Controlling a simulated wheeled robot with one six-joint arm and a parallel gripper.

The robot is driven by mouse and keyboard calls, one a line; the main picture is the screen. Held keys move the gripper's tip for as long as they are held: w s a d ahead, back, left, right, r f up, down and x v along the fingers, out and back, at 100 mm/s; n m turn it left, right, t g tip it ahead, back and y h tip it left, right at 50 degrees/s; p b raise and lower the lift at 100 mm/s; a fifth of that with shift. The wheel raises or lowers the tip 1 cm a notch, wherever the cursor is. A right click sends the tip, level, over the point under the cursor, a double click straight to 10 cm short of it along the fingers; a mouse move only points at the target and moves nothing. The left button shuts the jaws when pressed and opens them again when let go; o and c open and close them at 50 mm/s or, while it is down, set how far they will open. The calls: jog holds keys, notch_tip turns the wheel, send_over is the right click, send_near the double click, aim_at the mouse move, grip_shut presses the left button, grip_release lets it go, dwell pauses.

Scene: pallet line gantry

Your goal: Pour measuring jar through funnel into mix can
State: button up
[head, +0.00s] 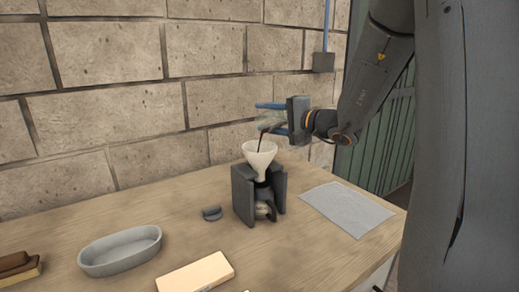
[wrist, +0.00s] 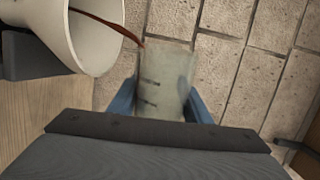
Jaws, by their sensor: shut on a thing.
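The measuring jar (wrist: 163,80) is a pale, clear vessel with dark marks, held between the blue fingers of my gripper (wrist: 163,100). In the head view the jar (head: 270,118) is tipped over the white funnel (head: 259,158), with my gripper (head: 271,118) shut on it. A brown-red stream of liquid (head: 260,140) runs from the jar into the funnel. It also shows in the wrist view (wrist: 105,27), reaching the funnel's mouth (wrist: 85,35). The funnel stands upright in a dark grey holder (head: 244,193). A rounded metallic thing (head: 264,210), perhaps the mix can, sits inside the holder, mostly hidden.
On the wooden table are a small grey piece (head: 212,213), a grey oval dish (head: 120,252), a pale block (head: 196,273), a brown brush-like thing (head: 18,266) and a grey sheet (head: 347,208). A block wall (head: 120,120) stands close behind.

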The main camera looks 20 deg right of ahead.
jog(key=shift+a+f+n+b, duration=0.1)
jog(key=shift+f+n+b, duration=0.3)
jog(key=shift+b, duration=1.25)
jog(key=shift+s+r+n+b, duration=0.1)
jog(key=shift+r+n+b, duration=0.15)
jog(key=shift+b, duration=0.45)
jog(key=n+b, duration=0.1)
jog(key=b, duration=0.2)
jog(key=a+n+b, duration=0.1)
jog(key=b, duration=0.3)
jog(key=shift+s+r+n+t+h, duration=0.2)
jog(key=shift+r+n+t+h, duration=0.1)
jog(key=shift+r+n, duration=0.05)
jog(key=shift+r+b, duration=0.2)
jog(key=shift+b, duration=0.2)
jog(key=m+p, duration=0.1)
jog(key=p, duration=0.3)
jog(key=m+p, duration=0.1)
jog(key=p, duration=0.2)
jog(key=shift+w+d+f+p, duration=0.15)
jog(key=shift+d+f+p, duration=0.2)
jog(key=shift+d+f, duration=0.05)
jog(key=shift+d+f+m+p, duration=0.1)
jog(key=shift+m+p, duration=0.4)
jog(key=shift+p, duration=0.45)
